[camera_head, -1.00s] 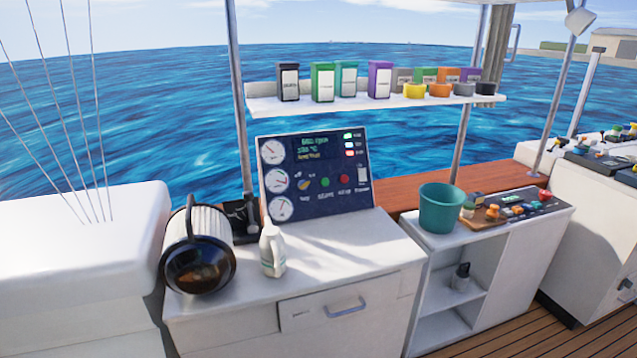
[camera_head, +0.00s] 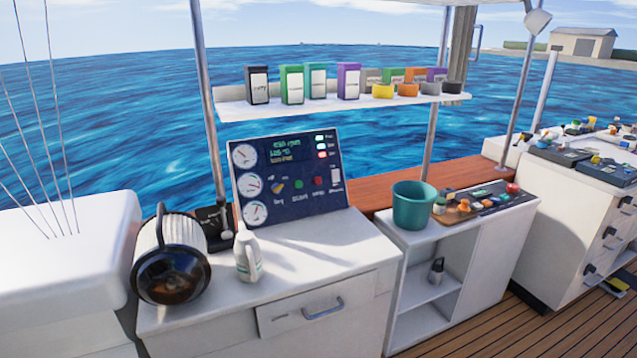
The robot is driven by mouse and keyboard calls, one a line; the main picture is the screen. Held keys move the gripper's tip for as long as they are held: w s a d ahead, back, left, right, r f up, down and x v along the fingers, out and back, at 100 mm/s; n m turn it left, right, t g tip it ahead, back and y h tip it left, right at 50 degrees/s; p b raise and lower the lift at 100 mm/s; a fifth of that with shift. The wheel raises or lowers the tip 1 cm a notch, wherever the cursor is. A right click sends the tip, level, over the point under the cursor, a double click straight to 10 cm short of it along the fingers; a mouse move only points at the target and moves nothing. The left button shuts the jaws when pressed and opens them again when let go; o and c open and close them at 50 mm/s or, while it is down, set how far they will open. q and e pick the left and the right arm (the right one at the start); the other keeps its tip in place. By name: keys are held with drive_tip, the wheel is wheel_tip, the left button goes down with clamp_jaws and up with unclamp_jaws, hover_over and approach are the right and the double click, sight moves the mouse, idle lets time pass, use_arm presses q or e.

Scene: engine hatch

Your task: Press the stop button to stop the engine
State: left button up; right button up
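A dark blue engine control panel (camera_head: 288,179) leans upright at the back of a white cabinet. It has round white gauges on its left side and a small lit text display at the top. A green button (camera_head: 299,185) and a red button (camera_head: 318,182) sit side by side low on the panel. Their labels are too small to read with certainty; the red one looks like the stop button. Neither of my grippers shows in the head view.
A white bottle (camera_head: 247,257) and a dark-fronted white cylinder (camera_head: 170,262) stand on the cabinet top (camera_head: 320,245) before the panel. A teal bucket (camera_head: 411,205) stands on the cabinet to the right. A shelf (camera_head: 340,103) of boxes hangs above. Wooden deck (camera_head: 500,330) is free at lower right.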

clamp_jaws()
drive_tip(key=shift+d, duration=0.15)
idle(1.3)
